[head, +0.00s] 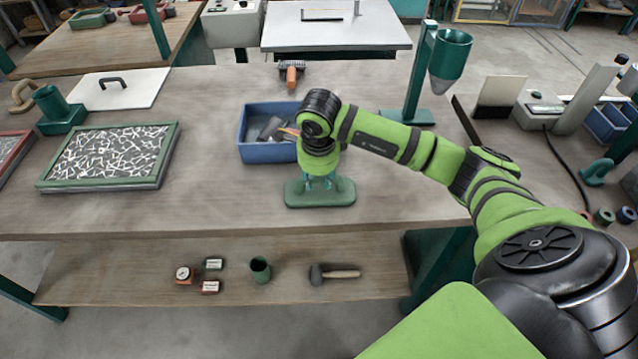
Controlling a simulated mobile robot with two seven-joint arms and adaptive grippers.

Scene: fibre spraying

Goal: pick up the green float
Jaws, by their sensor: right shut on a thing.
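The green float (308,199) is a flat green block with rounded ends, near the front edge of the workbench in the middle of the head view. My right gripper (321,183) points down at it from above and is shut on its upper part. The wrist above hides much of the fingers and the float's top. The float looks level and at or very near the bench top; I cannot tell if it touches. My left gripper is not in view.
A blue bin (268,152) with tools stands just behind my right wrist. A green-framed fibre panel (110,155) lies at left. A green funnel on a stand (450,55) is at back right. A lower shelf (130,290) holds a hammer (335,273) and small containers. Bench left of the float is clear.

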